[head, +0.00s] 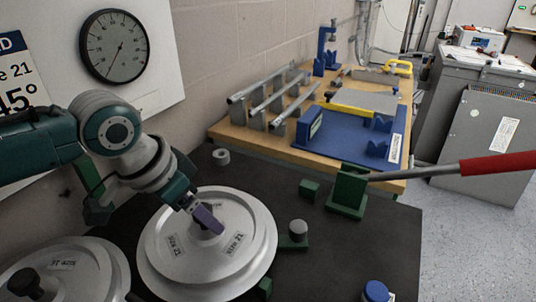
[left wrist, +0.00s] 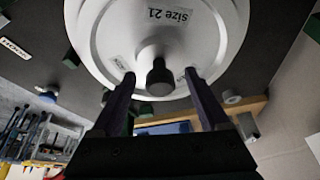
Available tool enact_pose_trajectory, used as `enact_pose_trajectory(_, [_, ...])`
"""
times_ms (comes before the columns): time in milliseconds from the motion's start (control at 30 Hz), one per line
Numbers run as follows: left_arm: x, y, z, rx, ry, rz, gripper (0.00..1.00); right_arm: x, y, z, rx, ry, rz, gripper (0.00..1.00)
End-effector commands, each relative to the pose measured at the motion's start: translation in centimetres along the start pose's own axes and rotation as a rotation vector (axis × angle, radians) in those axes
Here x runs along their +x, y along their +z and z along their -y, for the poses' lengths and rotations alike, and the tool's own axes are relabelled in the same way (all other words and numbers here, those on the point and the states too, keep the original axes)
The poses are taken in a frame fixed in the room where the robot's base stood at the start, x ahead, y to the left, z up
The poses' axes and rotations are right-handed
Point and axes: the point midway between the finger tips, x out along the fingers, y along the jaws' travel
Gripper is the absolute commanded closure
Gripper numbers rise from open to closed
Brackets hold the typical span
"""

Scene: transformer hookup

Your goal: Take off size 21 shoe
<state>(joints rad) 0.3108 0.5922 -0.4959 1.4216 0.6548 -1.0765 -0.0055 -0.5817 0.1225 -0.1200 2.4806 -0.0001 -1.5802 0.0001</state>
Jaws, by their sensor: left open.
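The size 21 shoe (head: 175,262) is a round silver disc with "SIZE 21" labels, lying on the dark bench top. It also fills the top of the left wrist view (left wrist: 110,40), where its dark centre knob (left wrist: 160,78) shows. My left gripper (head: 207,222) is over the middle of the disc, its purple fingers pointing down at the knob. In the left wrist view the open fingers (left wrist: 160,76) stand on either side of the knob, with gaps between. In the head view the fingers hide most of the knob. My right gripper is not in view.
Another silver disc (head: 88,258) with a dark knob (head: 25,284) lies at the lower left. Green blocks (head: 309,190), a green bracket (head: 348,190) and a red-handled bar (head: 495,164) are to the right. A dial gauge (head: 115,46) hangs behind. Dark bench (head: 340,250) is partly clear.

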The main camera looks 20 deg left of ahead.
Motion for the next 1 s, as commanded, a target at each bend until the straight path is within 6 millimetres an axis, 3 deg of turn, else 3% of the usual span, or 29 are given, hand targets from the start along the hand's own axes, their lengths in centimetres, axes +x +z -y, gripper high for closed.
enact_pose_trajectory(67, [-0.02, -0.01, 0.0, 0.0, 0.0, 0.0, 0.23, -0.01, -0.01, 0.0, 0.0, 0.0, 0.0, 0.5])
enact_pose_trajectory(733, [-0.04, 0.01, 0.01, -0.001, 0.0, 0.0, 0.98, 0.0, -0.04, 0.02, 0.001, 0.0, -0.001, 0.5])
enact_pose_trajectory(1000, [-0.04, 0.01, 0.01, -0.001, 0.0, 0.0, 1.0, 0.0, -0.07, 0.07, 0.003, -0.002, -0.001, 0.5])
